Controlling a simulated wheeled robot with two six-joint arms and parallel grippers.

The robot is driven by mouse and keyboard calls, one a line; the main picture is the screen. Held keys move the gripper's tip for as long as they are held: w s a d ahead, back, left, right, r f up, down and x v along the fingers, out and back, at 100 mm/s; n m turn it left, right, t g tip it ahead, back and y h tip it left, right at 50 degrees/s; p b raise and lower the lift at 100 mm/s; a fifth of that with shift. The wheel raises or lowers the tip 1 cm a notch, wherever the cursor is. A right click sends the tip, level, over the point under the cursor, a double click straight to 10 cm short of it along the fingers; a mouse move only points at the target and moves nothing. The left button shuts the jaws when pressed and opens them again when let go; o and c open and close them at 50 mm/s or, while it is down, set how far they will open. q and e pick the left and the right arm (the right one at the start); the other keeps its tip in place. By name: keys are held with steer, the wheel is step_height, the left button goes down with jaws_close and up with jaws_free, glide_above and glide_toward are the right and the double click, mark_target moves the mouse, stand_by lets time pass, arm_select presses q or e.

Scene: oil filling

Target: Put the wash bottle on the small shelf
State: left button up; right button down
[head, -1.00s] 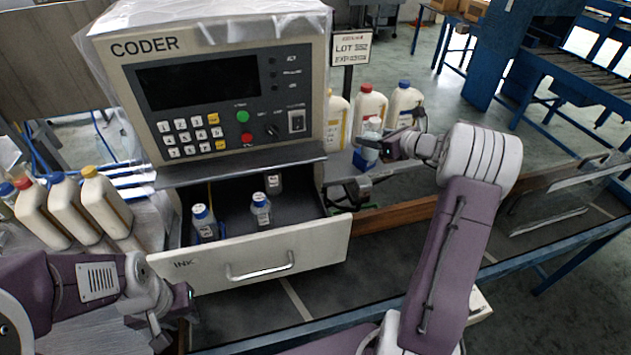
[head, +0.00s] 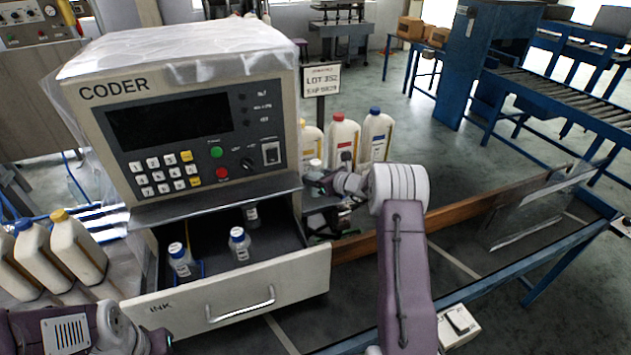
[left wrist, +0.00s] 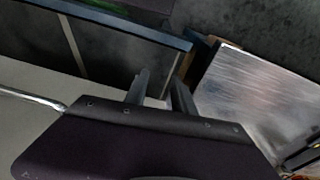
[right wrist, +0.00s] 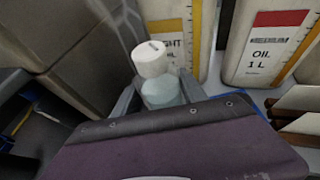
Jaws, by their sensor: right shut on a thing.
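My right gripper (head: 318,180) is shut on the wash bottle, close to the coder's right side, in front of the oil bottles. The bottle's white cap (head: 315,164) shows there, its body mostly hidden by the gripper. In the right wrist view the wash bottle (right wrist: 162,92) has a white cap and pale bluish body and stands between the fingers (right wrist: 158,100). My left gripper's fingers (left wrist: 160,92) are apart and empty in the left wrist view; in the head view only its arm shows at lower left. I cannot tell which surface is the small shelf.
Oil bottles with yellow, red (head: 343,140) and blue (head: 376,135) caps stand behind my right gripper. The coder (head: 200,120) has its ink drawer (head: 240,290) open, with small blue-capped bottles inside. More jugs (head: 75,250) stand at left. A wooden rail (head: 450,220) runs right.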

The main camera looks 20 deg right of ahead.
steer(key=shift+f, duration=0.75)
steer(key=shift+w+f, duration=0.1)
steer(key=shift+f, duration=0.15)
steer(key=shift+f, duration=0.15)
steer(key=c, duration=0.6)
jaws_free()
steer(key=shift+c, duration=0.2)
